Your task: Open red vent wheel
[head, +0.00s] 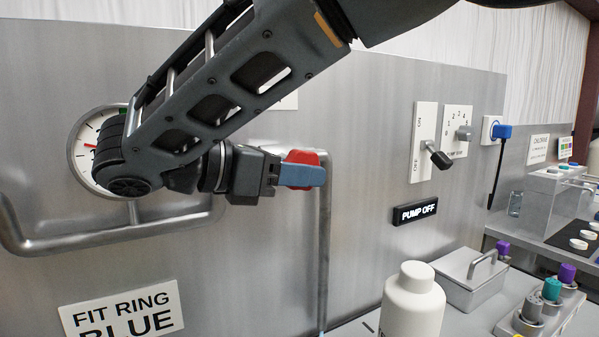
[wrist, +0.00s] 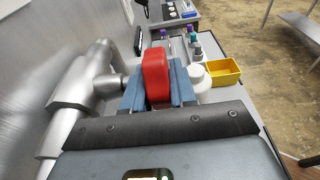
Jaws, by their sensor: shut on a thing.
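The red vent wheel (head: 302,158) sits at the top of a thin vertical pipe on the grey panel. In the wrist view the red wheel (wrist: 155,76) stands between the two blue fingers. My gripper (head: 303,175) is shut on the wheel, with its fingers on either side. One finger hides the lower front of the wheel in the head view.
A round gauge (head: 97,150) is partly covered by my arm. A white jug (head: 412,302) stands below right. A yellow bin (wrist: 222,72) shows in the wrist view.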

